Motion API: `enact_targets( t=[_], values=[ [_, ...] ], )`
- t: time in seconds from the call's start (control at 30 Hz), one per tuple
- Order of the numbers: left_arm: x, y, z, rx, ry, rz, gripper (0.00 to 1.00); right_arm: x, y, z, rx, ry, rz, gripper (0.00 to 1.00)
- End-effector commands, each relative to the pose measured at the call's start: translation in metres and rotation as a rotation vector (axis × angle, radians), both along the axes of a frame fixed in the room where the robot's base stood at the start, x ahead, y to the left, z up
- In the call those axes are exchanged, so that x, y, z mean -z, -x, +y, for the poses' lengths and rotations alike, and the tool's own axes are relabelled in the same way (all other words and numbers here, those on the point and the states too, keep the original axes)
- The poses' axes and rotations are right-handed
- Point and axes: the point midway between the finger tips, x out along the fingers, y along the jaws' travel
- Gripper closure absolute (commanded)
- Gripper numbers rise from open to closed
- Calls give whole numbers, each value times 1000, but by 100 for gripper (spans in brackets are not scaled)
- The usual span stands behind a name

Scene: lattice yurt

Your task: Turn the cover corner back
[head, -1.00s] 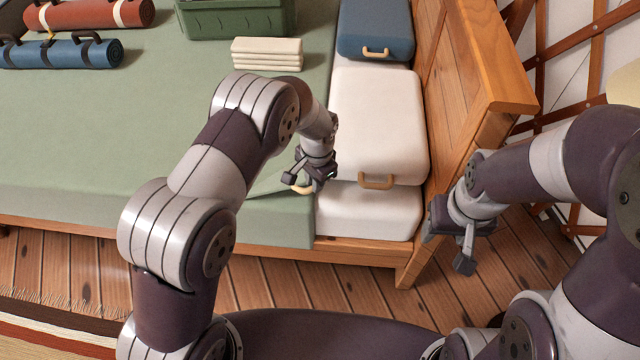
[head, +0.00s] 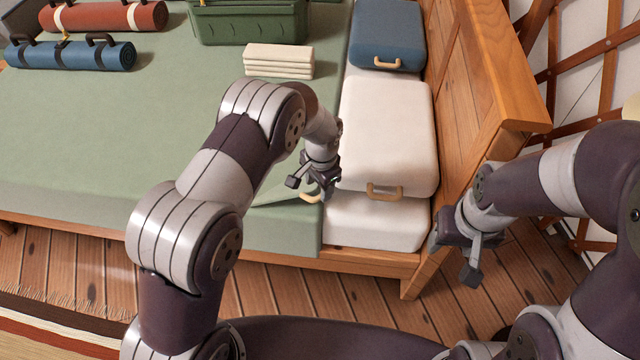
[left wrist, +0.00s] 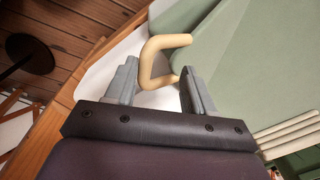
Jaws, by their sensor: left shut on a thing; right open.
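The green cover (head: 150,130) lies over most of the bed, its edge beside the white pillows. A tan looped handle (head: 311,197) sits at the cover's near right part, where the cloth shows a small raised crease. My left gripper (head: 318,183) is shut on this handle. In the left wrist view the handle (left wrist: 158,58) is between the fingers (left wrist: 158,85), beside a folded-looking edge of the green cover (left wrist: 230,60). My right gripper (head: 461,258) is open and empty, in front of the wooden headboard's near end.
White pillows (head: 390,130) and a blue pillow (head: 387,35), each with a tan handle, lie by the headboard (head: 490,70). Folded cream cloths (head: 278,62), a green crate (head: 248,22) and red (head: 105,17) and blue (head: 70,55) rolls rest on the cover.

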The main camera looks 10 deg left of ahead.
Motion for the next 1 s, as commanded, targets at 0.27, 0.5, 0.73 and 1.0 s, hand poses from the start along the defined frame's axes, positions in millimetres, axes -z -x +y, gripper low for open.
enact_targets(
  t=[0.27, 0.5, 0.73, 1.0],
  values=[
    [0, 0, 1, 0, -1, 1, 58, 0, 0, 0, 0, 0, 0, 44],
    [0, 0, 1, 0, -1, 1, 58, 0, 0, 0, 0, 0, 0, 44],
    [-13, 1, 0, 0, -1, 0, 58, -2, 0, 0, 0, 0, 0, 44],
    [-85, 5, -5, 0, -1, -4, 58, -9, 0, 0, 0, 0, 0, 44]
  ],
)
